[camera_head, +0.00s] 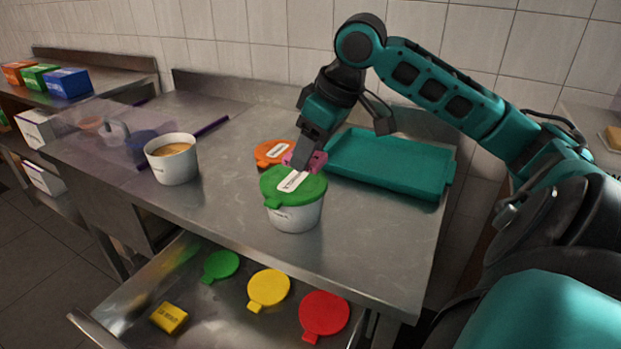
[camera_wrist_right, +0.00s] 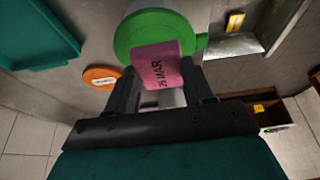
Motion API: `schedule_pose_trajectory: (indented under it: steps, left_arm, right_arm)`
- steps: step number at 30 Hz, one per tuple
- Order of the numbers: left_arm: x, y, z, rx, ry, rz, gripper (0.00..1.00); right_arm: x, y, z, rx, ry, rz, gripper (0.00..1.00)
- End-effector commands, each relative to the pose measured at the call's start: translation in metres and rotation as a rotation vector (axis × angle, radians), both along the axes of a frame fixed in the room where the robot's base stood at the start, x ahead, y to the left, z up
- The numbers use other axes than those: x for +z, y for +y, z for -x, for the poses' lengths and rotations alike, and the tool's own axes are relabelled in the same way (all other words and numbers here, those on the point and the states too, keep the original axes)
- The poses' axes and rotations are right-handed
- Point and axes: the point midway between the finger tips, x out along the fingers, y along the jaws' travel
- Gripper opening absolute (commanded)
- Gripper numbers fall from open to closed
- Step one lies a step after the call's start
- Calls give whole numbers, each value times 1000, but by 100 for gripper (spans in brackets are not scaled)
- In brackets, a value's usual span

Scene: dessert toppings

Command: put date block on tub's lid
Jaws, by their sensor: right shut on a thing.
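A pink block (camera_wrist_right: 160,64) with dark lettering ending in "MAR" is between the fingers of my right gripper (camera_wrist_right: 162,82). In the head view the pink block (camera_head: 318,158) is partly hidden by my right gripper (camera_head: 304,162), which is shut on it. A white tub (camera_head: 295,217) stands on the steel counter with a green lid (camera_head: 281,197) on top. The lid carries a white label and also shows in the wrist view (camera_wrist_right: 130,36). The block is at the lid's far edge; I cannot tell if it touches. My left gripper is not in view.
An orange lid (camera_head: 268,152) lies behind the tub, and a teal tray (camera_head: 385,165) is behind to the right. A cup (camera_head: 173,168) stands left. The open drawer below holds green, yellow and red lids and a yellow block (camera_head: 169,318).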

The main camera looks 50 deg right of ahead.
Motion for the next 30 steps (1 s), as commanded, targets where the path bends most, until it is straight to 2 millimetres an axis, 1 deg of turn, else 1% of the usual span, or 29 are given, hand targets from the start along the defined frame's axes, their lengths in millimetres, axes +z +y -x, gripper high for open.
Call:
schedule_pose_trajectory:
  steps: [1, 5, 9, 12, 18, 24, 25, 30]
  left_arm:
    - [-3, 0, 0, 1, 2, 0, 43]
    - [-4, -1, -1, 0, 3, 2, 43]
    - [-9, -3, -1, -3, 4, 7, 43]
    - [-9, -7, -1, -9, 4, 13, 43]
    - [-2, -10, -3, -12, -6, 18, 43]
    - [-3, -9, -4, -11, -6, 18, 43]
    - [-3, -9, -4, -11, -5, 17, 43]
    - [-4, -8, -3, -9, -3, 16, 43]
  right_arm:
    - [-6, 0, 0, 1, 0, -1, 23]
    - [-16, 1, 0, 2, 0, -1, 23]
    - [-38, 1, 1, 1, 3, -2, 23]
    - [-46, 0, 0, 1, 1, -2, 23]
    - [-46, 0, 0, 0, -2, -1, 23]
    - [-50, 0, 0, 0, -1, 0, 23]
    - [-50, 0, 0, 0, -1, 0, 53]
    - [-49, 0, 0, 0, -1, 0, 69]
